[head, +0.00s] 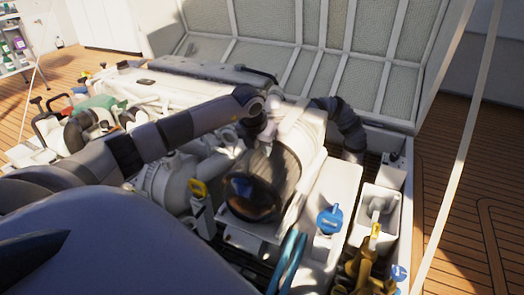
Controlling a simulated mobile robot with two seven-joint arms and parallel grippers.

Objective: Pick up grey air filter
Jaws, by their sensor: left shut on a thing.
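The grey air filter (284,166) is a dark, ribbed cylinder on the white engine, right of the picture's middle. Its rounded dark end faces me, and a pale band or housing lies around its far end. My left arm reaches in from the left, across the engine. My left gripper (258,132) is at the filter's upper left edge, pointing down, and is shut on it. The fingertips are small and shaded, so the exact contact is hard to see. The filter appears to sit in its place on the engine. My right gripper is not in view.
A black ribbed hose (347,122) curves down just right of the filter. Blue (329,219) and yellow (198,188) caps stand nearby. The open hatch lid (300,45) rises behind the engine. Wooden deck (470,200) is clear on the right.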

